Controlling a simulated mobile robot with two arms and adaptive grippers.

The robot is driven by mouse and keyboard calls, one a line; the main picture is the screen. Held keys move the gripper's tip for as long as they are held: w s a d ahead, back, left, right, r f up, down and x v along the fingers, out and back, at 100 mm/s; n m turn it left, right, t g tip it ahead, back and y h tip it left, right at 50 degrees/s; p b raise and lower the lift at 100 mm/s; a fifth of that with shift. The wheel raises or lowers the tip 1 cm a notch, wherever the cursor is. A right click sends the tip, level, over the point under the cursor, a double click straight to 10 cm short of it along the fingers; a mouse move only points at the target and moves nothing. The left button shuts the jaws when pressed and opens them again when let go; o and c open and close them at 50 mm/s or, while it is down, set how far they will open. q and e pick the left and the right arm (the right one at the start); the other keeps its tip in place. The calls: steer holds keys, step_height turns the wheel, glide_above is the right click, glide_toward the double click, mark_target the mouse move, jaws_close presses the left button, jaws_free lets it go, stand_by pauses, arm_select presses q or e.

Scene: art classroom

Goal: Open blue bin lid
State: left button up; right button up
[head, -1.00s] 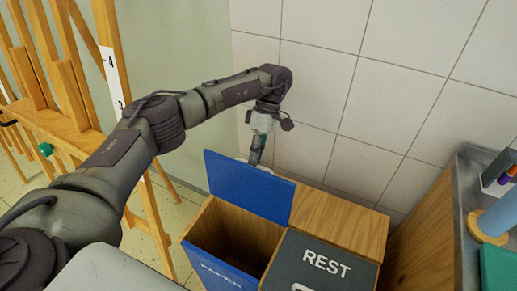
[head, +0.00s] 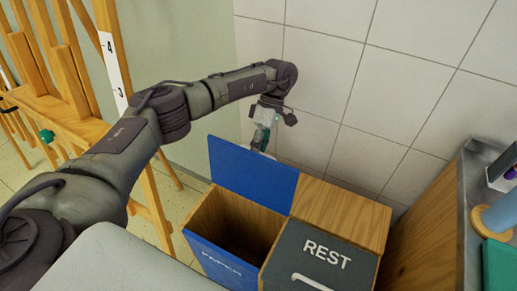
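The blue lid (head: 252,176) stands raised at the back of the blue-fronted paper bin (head: 212,262), and the bin's wooden inside shows open. My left arm reaches over from the left. My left gripper (head: 261,141) points down behind the lid's top edge. Its fingertips are partly hidden by the lid, so I cannot tell whether it is open or touching the lid. My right gripper is not in view.
A dark grey lid marked REST (head: 322,255) lies shut on the bin beside it. A wooden easel (head: 110,75) stands at left. A tiled wall is close behind. A grey-topped counter (head: 465,200) with a blue cylinder (head: 503,214) is at right.

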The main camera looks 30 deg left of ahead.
arm_select(q)
steer(key=shift+w+r, duration=0.1)
steer(key=shift+r, duration=0.4)
step_height(320, 180, up, 9)
stand_by(0.4)
